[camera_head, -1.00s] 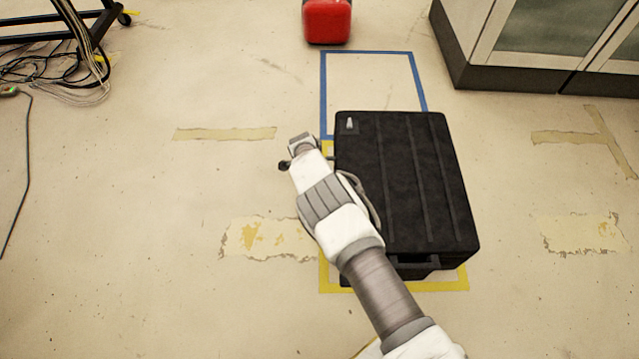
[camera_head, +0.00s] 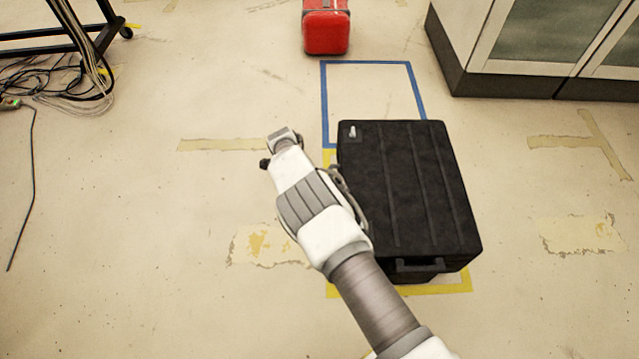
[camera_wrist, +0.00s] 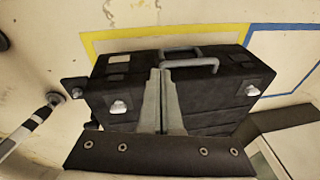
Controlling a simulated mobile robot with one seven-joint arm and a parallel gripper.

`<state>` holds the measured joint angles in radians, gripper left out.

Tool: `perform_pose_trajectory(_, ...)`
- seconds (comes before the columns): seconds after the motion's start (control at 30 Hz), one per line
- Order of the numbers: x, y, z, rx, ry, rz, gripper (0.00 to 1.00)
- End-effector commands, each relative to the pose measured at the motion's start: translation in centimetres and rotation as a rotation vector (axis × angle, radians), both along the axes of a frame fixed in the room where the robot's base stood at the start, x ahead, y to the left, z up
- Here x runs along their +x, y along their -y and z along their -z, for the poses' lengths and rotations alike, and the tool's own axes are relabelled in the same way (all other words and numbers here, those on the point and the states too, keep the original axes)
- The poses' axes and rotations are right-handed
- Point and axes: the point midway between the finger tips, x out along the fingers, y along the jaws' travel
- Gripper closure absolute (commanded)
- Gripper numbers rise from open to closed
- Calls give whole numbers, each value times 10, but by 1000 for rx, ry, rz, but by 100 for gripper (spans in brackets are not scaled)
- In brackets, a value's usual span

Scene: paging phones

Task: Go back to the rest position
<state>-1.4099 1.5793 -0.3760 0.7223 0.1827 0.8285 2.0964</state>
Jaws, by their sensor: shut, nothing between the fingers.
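My arm reaches up from the bottom of the head view, with its wrist end (camera_head: 284,138) to the left of the black case's top corner. My gripper (camera_wrist: 165,72) shows in the wrist view with its two fingers together and nothing between them. The black case (camera_head: 408,195) stands on the floor inside a yellow tape outline. Its side with a grey handle and metal latches shows behind my fingers in the wrist view (camera_wrist: 235,75). In the head view my fingertips are hidden.
A blue tape rectangle (camera_head: 325,105) lies on the floor beyond the case, with a red case (camera_head: 326,32) behind it. A cabinet (camera_head: 530,45) stands at top right. A black cart frame (camera_head: 100,35) and loose cables (camera_head: 60,80) are at top left.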

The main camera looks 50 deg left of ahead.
Motion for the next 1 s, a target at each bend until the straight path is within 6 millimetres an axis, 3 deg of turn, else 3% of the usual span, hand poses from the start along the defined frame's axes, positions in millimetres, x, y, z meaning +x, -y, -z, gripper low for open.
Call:
perform_pose_trajectory(0.23, -18, -10, -13, -1, 1, 0, 100)
perform_pose_trajectory(0.57, -14, -11, -19, 1, 0, 3, 100)
perform_pose_trajectory(0.73, 29, -3, -64, 11, -8, 7, 100)
perform_pose_trajectory(0.87, 80, 16, -119, 19, -20, -2, 100)
perform_pose_trajectory(1.0, 128, 48, -179, 31, -34, -23, 100)
